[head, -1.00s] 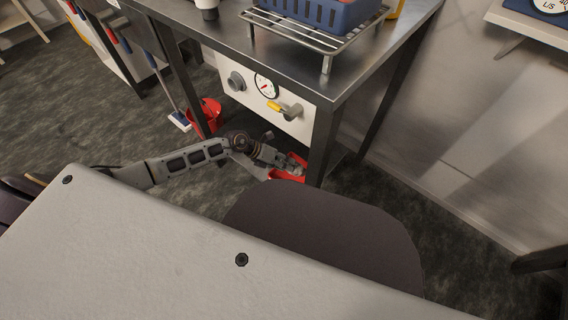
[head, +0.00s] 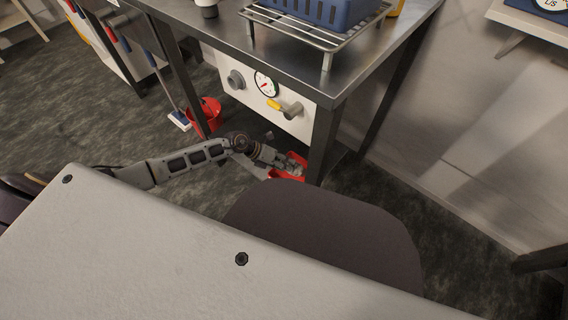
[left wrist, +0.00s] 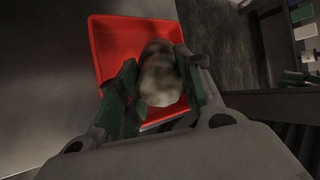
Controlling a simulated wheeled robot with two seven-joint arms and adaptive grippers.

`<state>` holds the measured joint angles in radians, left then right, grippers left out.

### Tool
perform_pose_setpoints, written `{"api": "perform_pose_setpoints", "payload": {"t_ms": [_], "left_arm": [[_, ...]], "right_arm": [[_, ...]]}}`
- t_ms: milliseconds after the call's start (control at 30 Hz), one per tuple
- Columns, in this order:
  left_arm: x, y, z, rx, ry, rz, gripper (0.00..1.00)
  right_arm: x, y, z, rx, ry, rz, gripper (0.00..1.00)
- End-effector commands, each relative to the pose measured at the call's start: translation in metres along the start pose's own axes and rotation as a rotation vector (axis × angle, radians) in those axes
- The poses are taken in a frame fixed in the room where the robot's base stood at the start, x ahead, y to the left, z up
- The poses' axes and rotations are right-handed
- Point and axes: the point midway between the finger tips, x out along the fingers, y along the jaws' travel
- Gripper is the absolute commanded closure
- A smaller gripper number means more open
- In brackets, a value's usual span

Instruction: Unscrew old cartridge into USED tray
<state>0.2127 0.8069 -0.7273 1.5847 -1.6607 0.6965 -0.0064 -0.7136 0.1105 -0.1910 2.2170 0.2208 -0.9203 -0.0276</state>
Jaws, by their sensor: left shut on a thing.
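In the left wrist view my left gripper (left wrist: 165,90) is shut on the old cartridge (left wrist: 160,80), a pale, blotchy rounded cylinder held between its green-padded fingers. The red tray (left wrist: 108,40) lies beyond the cartridge in that view; whether the cartridge touches it I cannot tell. In the head view my left gripper (head: 284,162) is low beside the bench's front leg, at the red tray (head: 290,179), which is partly hidden by my arm and body. No label shows on the tray. The cartridge cannot be made out in the head view. My right gripper is not in view.
The steel bench (head: 240,50) has a leg (head: 322,145) close to the left gripper. Under its top is a white panel (head: 292,122) with a gauge and a yellow-handled valve (head: 274,104). A red bucket (head: 208,118) stands on the floor behind the arm. A wire rack (head: 330,46) stands on top.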

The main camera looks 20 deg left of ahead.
Motion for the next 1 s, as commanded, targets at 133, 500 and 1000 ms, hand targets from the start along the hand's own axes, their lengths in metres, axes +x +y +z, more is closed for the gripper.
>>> {"api": "perform_pose_setpoints", "payload": {"t_ms": [133, 500, 1000], "left_arm": [[0.0014, 0.0009, -0.0003, 0.0, -0.001, -0.001, 1.0], [0.0029, 0.0022, -0.0011, 0.0, -0.001, -0.001, 0.46], [0.001, 0.0029, -0.0017, 0.0, 0.0, 0.0, 0.39]], "right_arm": [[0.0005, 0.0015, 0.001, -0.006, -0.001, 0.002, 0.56], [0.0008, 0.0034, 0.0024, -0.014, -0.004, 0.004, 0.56], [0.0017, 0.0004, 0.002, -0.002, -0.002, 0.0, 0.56]]}}
